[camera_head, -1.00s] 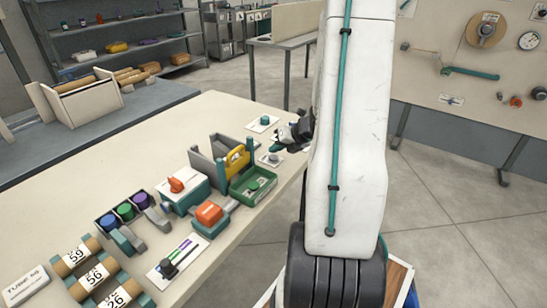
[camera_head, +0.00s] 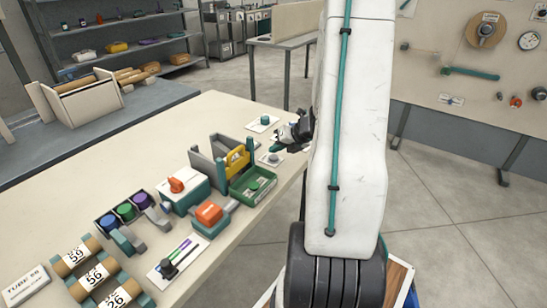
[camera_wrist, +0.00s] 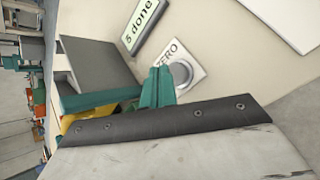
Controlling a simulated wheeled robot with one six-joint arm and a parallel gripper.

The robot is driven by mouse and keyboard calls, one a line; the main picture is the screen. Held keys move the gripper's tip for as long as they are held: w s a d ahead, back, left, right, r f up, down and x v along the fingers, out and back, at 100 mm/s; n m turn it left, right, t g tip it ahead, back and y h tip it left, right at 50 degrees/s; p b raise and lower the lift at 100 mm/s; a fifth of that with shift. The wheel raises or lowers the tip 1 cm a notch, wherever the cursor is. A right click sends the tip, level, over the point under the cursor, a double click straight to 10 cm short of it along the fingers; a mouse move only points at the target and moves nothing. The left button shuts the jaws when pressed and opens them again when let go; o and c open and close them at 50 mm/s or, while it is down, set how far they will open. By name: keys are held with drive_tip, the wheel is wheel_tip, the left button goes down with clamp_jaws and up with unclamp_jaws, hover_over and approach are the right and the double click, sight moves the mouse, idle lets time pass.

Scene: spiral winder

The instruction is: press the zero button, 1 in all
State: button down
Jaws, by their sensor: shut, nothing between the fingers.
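The zero button is a grey round button (camera_wrist: 181,73) on a pale plate marked ZERO in the wrist view. In the head view a small grey button (camera_head: 273,158) on a white plate lies near the table's right edge, just below my gripper. My gripper (camera_head: 282,146) shows there partly behind my arm. In the wrist view its teal fingers (camera_wrist: 158,84) are closed together and empty. The fingertips appear just left of the button and overlap its edge in the picture. I cannot tell whether they touch it.
A teal button (camera_head: 264,120) on another plate is farther back. A grey holder with a yellow part (camera_head: 237,160) and a green tray (camera_head: 240,194) stand close left of my gripper. The table's back left is clear.

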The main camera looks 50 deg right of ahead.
sight(277, 158)
drive_tip(key=shift+f, duration=0.15)
drive_tip(key=shift+f, duration=0.3)
drive_tip(key=shift+f, duration=0.4)
idle(1.1)
drive_tip(key=shift+r, duration=0.85)
drive_tip(key=shift+r, duration=2.5)
